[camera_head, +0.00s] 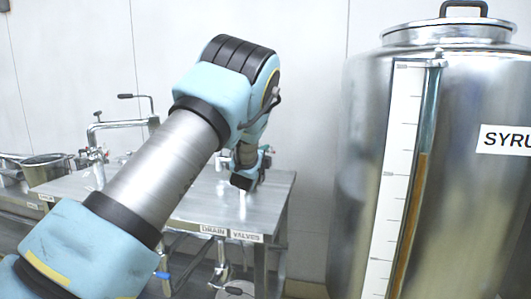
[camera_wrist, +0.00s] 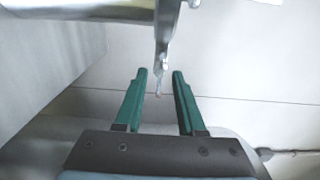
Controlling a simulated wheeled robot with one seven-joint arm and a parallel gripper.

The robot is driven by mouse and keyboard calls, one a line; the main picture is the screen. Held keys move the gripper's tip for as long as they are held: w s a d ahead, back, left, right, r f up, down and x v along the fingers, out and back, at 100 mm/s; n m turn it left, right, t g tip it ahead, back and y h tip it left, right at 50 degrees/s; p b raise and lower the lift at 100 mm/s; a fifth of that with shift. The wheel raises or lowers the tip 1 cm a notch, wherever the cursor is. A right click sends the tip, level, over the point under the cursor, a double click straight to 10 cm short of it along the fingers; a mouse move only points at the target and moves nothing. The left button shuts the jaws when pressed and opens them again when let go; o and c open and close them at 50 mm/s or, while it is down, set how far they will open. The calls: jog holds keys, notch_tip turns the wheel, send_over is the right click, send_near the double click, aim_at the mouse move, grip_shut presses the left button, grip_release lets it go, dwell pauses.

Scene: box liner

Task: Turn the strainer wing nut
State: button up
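My gripper (camera_head: 246,182) hangs at the end of my arm over the right part of the metal bench (camera_head: 275,187). In the wrist view its two green fingers (camera_wrist: 159,74) are open and apart. A narrow metal piece (camera_wrist: 163,40) comes from the top of that view, and its thin tip reaches between the fingertips without clear contact. I cannot tell whether this piece belongs to the strainer. I cannot make out the strainer wing nut for certain; my arm hides much of the bench in the head view.
Metal piping with a lever (camera_head: 123,125) stands on the bench behind my arm. A metal bowl (camera_head: 45,172) is at the far left. Labels reading DRAIN (camera_head: 213,230) and VALVES (camera_head: 246,236) are on the bench's front edge. A large syrup tank (camera_head: 465,215) stands at right.

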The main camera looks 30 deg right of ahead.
grip_shut()
dwell(0.3)
dwell(0.4)
